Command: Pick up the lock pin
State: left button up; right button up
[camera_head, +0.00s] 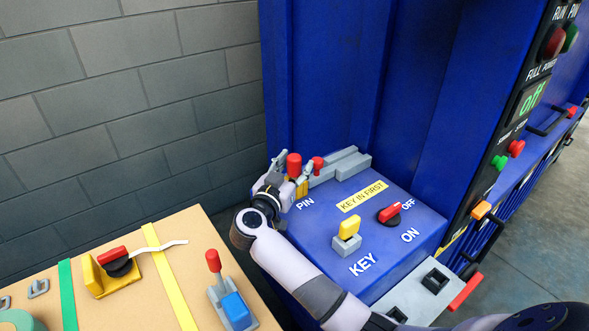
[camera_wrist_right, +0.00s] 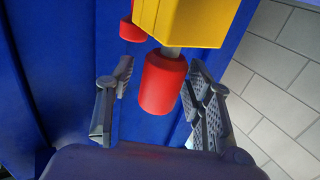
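The lock pin shows as a red cylindrical cap (camera_head: 294,164) next to the "PIN" label on the blue control box. In the wrist view the red cap (camera_wrist_right: 162,84) sits on a short grey shaft below a yellow block (camera_wrist_right: 195,18). My right gripper (camera_head: 288,174) reaches the pin from the front. In the wrist view its two grey fingers (camera_wrist_right: 160,100) stand apart on either side of the red cap. A gap shows on the left side; whether the right finger touches cannot be told. My left gripper is not in view.
A smaller red knob (camera_head: 318,164) and a grey block (camera_head: 345,163) are close beside the pin. A yellow key (camera_head: 349,228) and a red switch (camera_head: 390,212) sit on the box's top. A cardboard-coloured table (camera_head: 120,305) with levers stands at left; a brick wall (camera_head: 110,100) is behind.

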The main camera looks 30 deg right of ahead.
jog(key=shift+w+d+f, duration=0.1)
jog(key=shift+c, duration=1.3)
grip_shut()
